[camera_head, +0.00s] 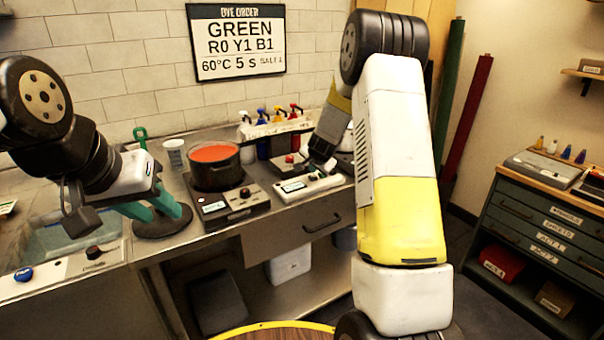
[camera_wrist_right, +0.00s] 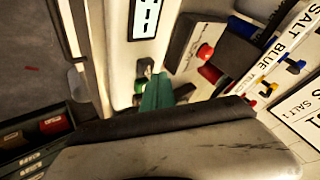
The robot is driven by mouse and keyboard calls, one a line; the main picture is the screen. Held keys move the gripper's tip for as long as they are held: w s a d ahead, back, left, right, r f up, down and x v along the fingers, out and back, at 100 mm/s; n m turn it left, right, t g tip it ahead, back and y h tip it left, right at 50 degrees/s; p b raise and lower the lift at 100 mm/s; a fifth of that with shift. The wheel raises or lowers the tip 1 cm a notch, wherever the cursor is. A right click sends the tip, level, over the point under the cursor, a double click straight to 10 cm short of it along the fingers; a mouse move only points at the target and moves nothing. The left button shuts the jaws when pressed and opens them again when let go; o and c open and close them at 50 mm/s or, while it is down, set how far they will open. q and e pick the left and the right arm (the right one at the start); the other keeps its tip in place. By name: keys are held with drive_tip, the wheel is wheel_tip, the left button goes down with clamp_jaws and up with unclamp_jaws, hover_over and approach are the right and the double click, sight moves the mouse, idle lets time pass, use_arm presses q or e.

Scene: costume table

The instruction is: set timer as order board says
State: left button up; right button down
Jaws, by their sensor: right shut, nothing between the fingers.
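The order board (camera_head: 238,42) on the wall reads GREEN, R0 Y1 B1, 60°C, 5 s, SALT 1. The white timer (camera_head: 291,191), a flat box with a small display, lies on the counter right of the hot plate. In the right wrist view the timer (camera_wrist_right: 118,62) shows dashes on its display (camera_wrist_right: 145,19). My right gripper (camera_wrist_right: 157,88) is shut and empty, its green fingertips over the timer close to a small button; contact is unclear. My left gripper (camera_head: 160,210) has its green fingers spread, empty, above the counter at left.
A pot of red liquid (camera_head: 214,154) stands on the hot plate (camera_head: 244,204). Coloured bottles (camera_head: 263,145) stand behind. A white cup (camera_head: 175,152) is left of the pot. A drawer cabinet (camera_head: 530,230) stands at right.

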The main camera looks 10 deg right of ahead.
sight(313, 177)
drive_tip(key=shift+f, duration=0.2)
drive_tip(key=shift+f, duration=0.5)
idle(0.8)
drive_tip(key=shift+r, duration=0.9)
drive_tip(key=shift+r, duration=0.15)
drive_tip(key=shift+r, duration=2.4)
